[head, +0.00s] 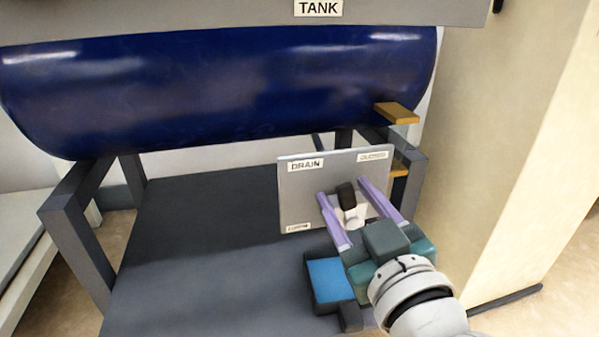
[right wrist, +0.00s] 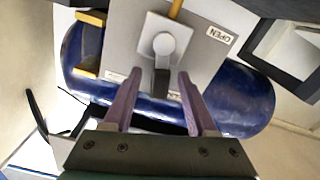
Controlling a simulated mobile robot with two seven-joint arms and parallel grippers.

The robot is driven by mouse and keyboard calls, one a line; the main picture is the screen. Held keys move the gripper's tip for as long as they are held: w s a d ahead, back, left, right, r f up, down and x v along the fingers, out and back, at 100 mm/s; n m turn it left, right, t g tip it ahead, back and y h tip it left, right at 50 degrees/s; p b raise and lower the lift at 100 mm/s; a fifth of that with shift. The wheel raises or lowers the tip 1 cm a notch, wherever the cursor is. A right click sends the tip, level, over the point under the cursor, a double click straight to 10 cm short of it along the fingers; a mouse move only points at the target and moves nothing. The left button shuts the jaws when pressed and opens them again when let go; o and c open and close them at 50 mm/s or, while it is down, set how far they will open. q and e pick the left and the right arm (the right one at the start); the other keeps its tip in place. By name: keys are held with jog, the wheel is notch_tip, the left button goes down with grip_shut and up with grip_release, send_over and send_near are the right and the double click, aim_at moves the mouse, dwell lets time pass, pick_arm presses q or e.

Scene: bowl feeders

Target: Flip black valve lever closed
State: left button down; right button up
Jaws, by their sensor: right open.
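The black valve lever (head: 347,196) is on the grey panel (head: 292,200) marked DRAIN. It points up from its pale hub (head: 355,217). The lever (right wrist: 162,84) and round hub (right wrist: 164,45) also show in the right wrist view. My right gripper (head: 345,191) is open, its two purple fingers on either side of the lever. In the wrist view the gripper (right wrist: 160,75) shows a gap on both sides of the lever. A CLOSED label (head: 373,156) is at the panel's upper right and an OPEN label (head: 297,228) at its lower left. My left gripper is out of view.
A big blue tank (head: 220,85) lies on a dark frame (head: 72,225) behind and above the panel. Yellow-orange pieces (head: 397,113) stick out at its right end. A beige wall (head: 500,150) stands to the right. The dark surface (head: 200,260) left of the panel is clear.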

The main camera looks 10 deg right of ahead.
jog(key=shift+w, duration=0.35)
grip_shut()
dwell(0.4)
